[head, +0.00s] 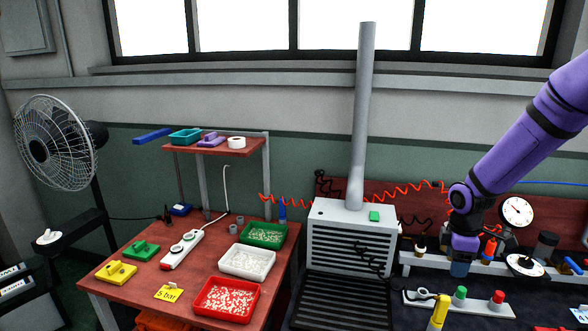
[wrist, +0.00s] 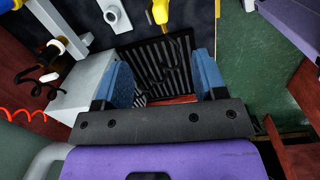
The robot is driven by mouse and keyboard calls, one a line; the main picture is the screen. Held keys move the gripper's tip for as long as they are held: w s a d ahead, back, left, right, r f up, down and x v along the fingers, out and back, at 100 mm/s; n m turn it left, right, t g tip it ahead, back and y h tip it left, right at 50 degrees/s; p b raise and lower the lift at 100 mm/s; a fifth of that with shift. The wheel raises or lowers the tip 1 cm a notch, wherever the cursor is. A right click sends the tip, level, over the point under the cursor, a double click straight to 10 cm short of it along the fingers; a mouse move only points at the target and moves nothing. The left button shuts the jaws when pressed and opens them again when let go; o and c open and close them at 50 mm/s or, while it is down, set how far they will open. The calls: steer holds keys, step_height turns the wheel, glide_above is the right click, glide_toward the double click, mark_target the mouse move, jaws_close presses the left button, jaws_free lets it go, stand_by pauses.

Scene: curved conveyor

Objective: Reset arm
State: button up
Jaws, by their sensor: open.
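My purple arm comes in from the right in the head view. My gripper (head: 460,270) hangs pointing down to the right of the grey extractor box, over the dark bench. In the wrist view my gripper (wrist: 162,78) has its two blue fingers spread well apart. Nothing is between the fingers, and the black slatted conveyor (wrist: 165,62) lies beyond them. The fingertips in the head view are small and partly hidden by the wrist.
The grey extractor box (head: 352,238) with its tall pipe stands beside my gripper. A white strip with coloured buttons (head: 460,302) and a yellow tool (head: 439,312) lie below. A gauge (head: 516,211) is close right. A red table (head: 150,285) with trays stands left.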

steer(key=s+a+r+m+t+h, duration=0.1)
steer(key=s+a+r+m, duration=0.3)
steer(key=r, duration=0.5)
steer(key=s+a+r+m+t+h, duration=0.1)
steer(key=s+a+r+m, duration=0.2)
steer(key=s+r, duration=0.5)
steer(key=s+a+r+m+t+y, duration=0.1)
steer(key=s+a+r+m, duration=0.1)
steer(key=s+r, duration=0.3)
steer(key=s+a+r+m+t+y, duration=0.1)
steer(key=s+a+r+m+t, duration=0.1)
steer(key=s, duration=0.6)
step_height(320, 180, up, 3)
steer(key=a+m, duration=0.1)
steer(key=m, duration=0.1)
steer(key=shift+s+a+m+y, duration=0.2)
steer(key=shift+s+m+y, duration=0.1)
steer(key=shift+s+y, duration=0.1)
